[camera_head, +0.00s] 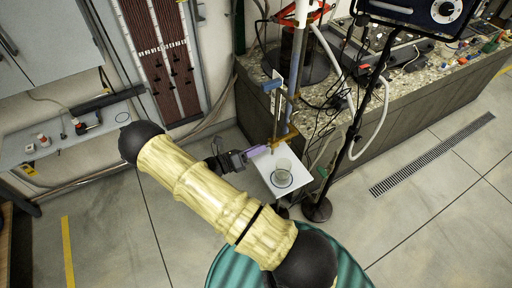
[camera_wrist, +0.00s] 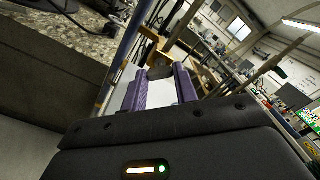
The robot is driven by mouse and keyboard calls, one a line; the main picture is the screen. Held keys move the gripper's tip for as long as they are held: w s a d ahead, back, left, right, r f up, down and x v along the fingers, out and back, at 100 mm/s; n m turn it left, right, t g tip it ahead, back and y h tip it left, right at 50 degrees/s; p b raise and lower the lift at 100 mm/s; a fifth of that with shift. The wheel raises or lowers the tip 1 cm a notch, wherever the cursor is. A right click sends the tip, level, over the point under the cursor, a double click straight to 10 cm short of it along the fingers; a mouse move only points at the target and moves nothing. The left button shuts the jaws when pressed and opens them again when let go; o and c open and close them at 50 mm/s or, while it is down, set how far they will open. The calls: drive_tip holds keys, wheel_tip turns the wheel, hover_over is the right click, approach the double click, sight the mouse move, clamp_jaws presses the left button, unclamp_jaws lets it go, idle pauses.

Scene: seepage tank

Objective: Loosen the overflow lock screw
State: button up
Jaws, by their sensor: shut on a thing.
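My gripper (camera_head: 258,151) reaches in from the left at the brass-coloured overflow fitting (camera_head: 287,136) on an upright rod. In the wrist view, the two purple fingers of my gripper (camera_wrist: 162,78) stand on either side of a small dark screw head (camera_wrist: 160,69), and are shut on it. I take this to be the overflow lock screw. The brass-coloured fitting (camera_wrist: 150,37) shows just beyond it. In the head view the screw is too small and covered to make out. How far the screw is turned cannot be told.
A clear glass beaker (camera_head: 282,173) stands on a white board (camera_head: 265,180) just below the fitting. A black stand (camera_head: 353,140) with a round base is close on the right. A stone-topped bench (camera_head: 425,75) with hoses and cables lies behind. Open floor is at the right.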

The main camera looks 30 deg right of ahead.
drive_tip(key=n+p, duration=0.1)
drive_tip(key=n, duration=0.3)
drive_tip(key=shift+w+r+n, duration=0.1)
drive_tip(key=shift+n, duration=0.3)
drive_tip(key=n, duration=0.4)
drive_tip(key=shift+p, duration=0.4)
drive_tip(key=shift+n, duration=0.3)
drive_tip(key=o, duration=1)
drive_tip(key=a+b, duration=0.1)
drive_tip(key=a, duration=0.4)
drive_tip(key=a+b, duration=0.2)
drive_tip(key=a, duration=0.4)
drive_tip(key=a+b, duration=0.2)
drive_tip(key=a, duration=0.4)
drive_tip(key=shift+s+a, duration=0.25)
drive_tip(key=shift+s, duration=0.05)
